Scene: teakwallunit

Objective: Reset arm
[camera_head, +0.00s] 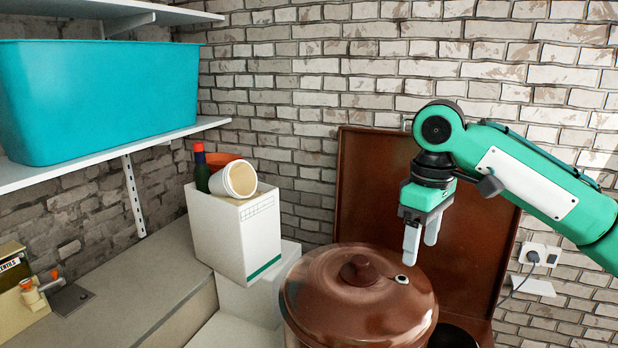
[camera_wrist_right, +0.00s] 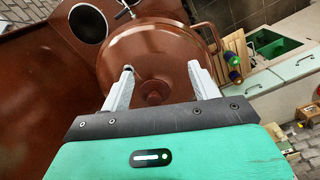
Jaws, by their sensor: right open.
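My right gripper (camera_head: 421,240) comes in from the right in the head view and points down, with its two pale fingers apart and nothing between them. It is above the right part of a large brown lidded pot (camera_head: 350,305). In the right wrist view the open fingers (camera_wrist_right: 161,88) frame the pot's lid (camera_wrist_right: 150,55) and its round knob (camera_wrist_right: 153,92). I cannot tell the exact gap between fingertips and lid. My left gripper is in neither view.
A brown raised panel (camera_head: 375,185) stands behind the pot against the brick wall. A white box (camera_head: 232,235) with a white cup (camera_head: 240,179) and a bottle (camera_head: 201,170) on top stands to the left. A turquoise bin (camera_head: 100,100) sits on the shelf. The grey counter (camera_head: 140,300) has bare room.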

